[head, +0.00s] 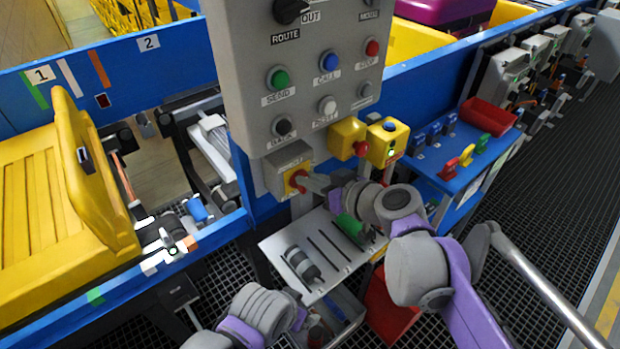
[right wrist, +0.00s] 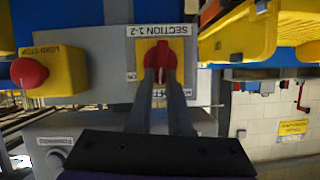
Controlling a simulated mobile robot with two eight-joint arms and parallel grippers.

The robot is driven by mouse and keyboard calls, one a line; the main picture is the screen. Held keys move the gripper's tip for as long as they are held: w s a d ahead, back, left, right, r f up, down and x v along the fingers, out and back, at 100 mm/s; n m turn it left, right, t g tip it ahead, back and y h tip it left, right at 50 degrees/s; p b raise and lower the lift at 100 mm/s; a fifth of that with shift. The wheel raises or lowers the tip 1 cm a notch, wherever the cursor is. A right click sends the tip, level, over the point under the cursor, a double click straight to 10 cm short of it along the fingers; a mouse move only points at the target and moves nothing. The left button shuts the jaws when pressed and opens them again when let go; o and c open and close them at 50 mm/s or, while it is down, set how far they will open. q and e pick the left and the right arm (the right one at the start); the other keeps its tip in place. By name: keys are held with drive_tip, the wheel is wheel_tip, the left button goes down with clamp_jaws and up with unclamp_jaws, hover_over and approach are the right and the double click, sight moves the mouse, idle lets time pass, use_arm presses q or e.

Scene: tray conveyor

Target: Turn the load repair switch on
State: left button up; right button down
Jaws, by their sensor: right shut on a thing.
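A red rotary switch (head: 297,180) on a yellow plate sits on a small grey box below the main control panel. In the right wrist view the switch (right wrist: 162,49) has its handle upright in the picture, beside an upside-down label that reads "SECTION 1-2". My right gripper (head: 306,182) is shut on the red handle. Its two fingers (right wrist: 162,76) cover the lower part of the handle in the wrist view. A label above the switch in the head view seems to read "OFF".
The grey control panel (head: 240,60) with several buttons stands above. Yellow boxes (head: 347,138) with push buttons sit right of the switch; one red button (right wrist: 29,72) is close in the wrist view. A pale shelf (head: 325,276) with small parts lies below. A yellow tray (head: 30,215) is left.

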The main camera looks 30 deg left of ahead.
drive_tip(key=shift+w+d+f+m+g+y+b, duration=0.15)
drive_tip(key=shift+w+f+m+g+y+b, duration=0.45)
drive_tip(key=shift+m, duration=1.45)
drive_tip(key=shift+w+d+f+m+g+y+b, duration=0.25)
drive_tip(key=shift+m+g+y, duration=0.8)
drive_tip(key=shift+m, duration=1.05)
drive_tip(key=shift+w+d+f+m+g+y+b, duration=0.15)
drive_tip(key=shift+f+m+g+y+b, duration=0.6)
drive_tip(key=shift+m, duration=1.3)
drive_tip(key=shift+a+r, duration=0.15)
drive_tip(key=shift+r, duration=0.2)
drive_tip(key=c, duration=0.8)
unclamp_jaws()
drive_tip(key=shift+c, duration=0.2)
drive_tip(key=d, duration=1.1)
drive_tip(key=shift+p, duration=0.35)
